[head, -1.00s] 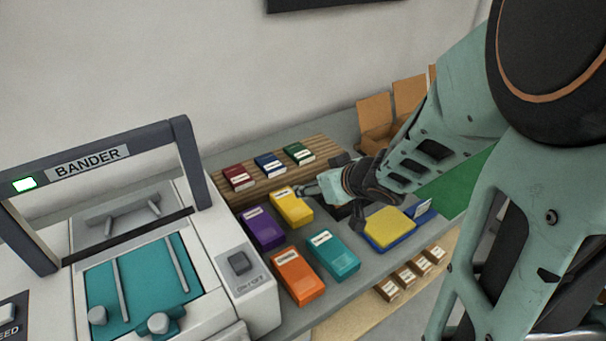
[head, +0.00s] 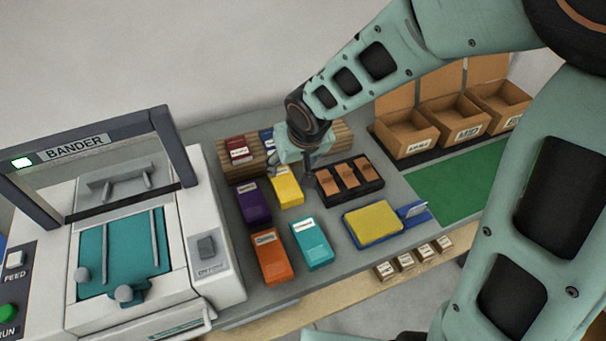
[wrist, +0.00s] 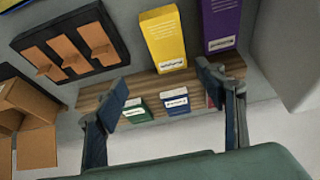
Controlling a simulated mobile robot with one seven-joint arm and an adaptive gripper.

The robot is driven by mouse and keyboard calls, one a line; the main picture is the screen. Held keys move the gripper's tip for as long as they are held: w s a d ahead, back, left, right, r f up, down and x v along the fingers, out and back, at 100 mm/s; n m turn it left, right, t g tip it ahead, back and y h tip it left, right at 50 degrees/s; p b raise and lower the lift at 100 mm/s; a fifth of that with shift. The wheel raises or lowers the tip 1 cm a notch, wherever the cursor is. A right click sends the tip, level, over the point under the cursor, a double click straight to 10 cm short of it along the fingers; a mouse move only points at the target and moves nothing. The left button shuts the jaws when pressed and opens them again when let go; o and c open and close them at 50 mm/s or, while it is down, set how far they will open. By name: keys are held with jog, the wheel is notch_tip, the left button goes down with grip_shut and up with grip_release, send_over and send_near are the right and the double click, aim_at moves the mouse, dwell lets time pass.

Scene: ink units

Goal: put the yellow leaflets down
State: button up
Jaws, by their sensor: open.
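The yellow bundle with a white label (head: 287,187), which looks like the yellow leaflets, lies on the grey bench beside the purple bundle (head: 252,202). In the wrist view the yellow bundle (wrist: 163,38) lies beyond the fingertips, apart from them. My gripper (head: 308,165) is just behind and right of it, near the slatted wooden rack (head: 225,178). In the wrist view my gripper (wrist: 163,97) has its fingers wide apart with nothing held. The green bundle (wrist: 136,110) and blue bundle (wrist: 174,105) on the rack show between the fingers. My wrist hides part of the rack in the head view.
Orange (head: 270,257) and teal (head: 312,243) bundles lie in front. A black tray with brown dividers (head: 372,189) stands at right. A yellow pad (head: 373,222) rests on a blue base. The bander (head: 130,235) is at left. The green mat (head: 450,190) is clear.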

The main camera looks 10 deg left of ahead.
aim_at(284, 182)
jog(key=b+x, duration=0.1)
jog(key=x, duration=0.2)
jog(key=s+b+x, duration=0.1)
jog(key=x, duration=0.2)
jog(key=b+x, duration=0.1)
jog(key=x, duration=0.3)
jog(key=shift+s+a+f, duration=0.3)
jog(key=shift+a+f, duration=0.05)
jog(key=shift+a, duration=0.1)
jog(key=shift+c, duration=0.2)
jog(key=c, duration=1.4)
jog(key=shift+r, duration=0.2)
